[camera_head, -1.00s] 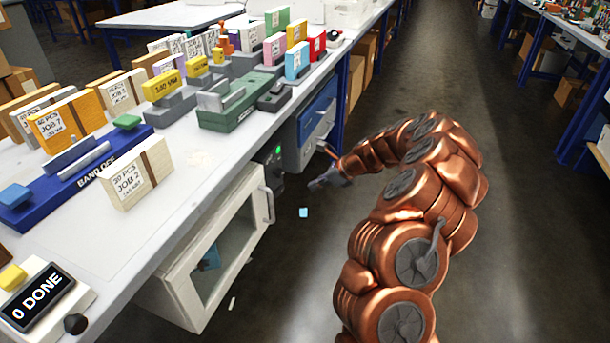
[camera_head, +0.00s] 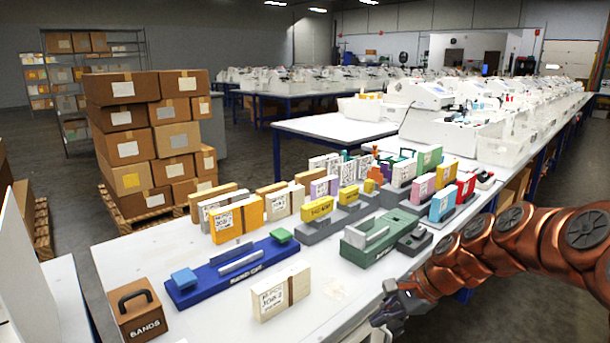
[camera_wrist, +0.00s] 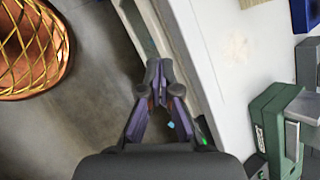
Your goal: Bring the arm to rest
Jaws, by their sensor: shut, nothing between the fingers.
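My copper arm comes in from the right in the head view, bent down toward the front edge of the worktable (camera_head: 170,250). My gripper (camera_head: 388,312) is at or just in front of that edge, seen against the table. In the wrist view, my gripper (camera_wrist: 158,78) has its fingertips together with nothing between them. It points along the side of the white table edge (camera_wrist: 205,75) there, over the grey floor. I cannot tell the exact gap to the edge.
A blue fixture marked BAND OFF (camera_head: 230,270), a Job 2 block (camera_head: 281,291), a green device (camera_head: 380,240) and a brown BANDS box (camera_head: 136,309) stand on the worktable. Several cartons (camera_head: 150,130) are stacked behind. A small light-blue piece (camera_wrist: 170,125) shows in the wrist view.

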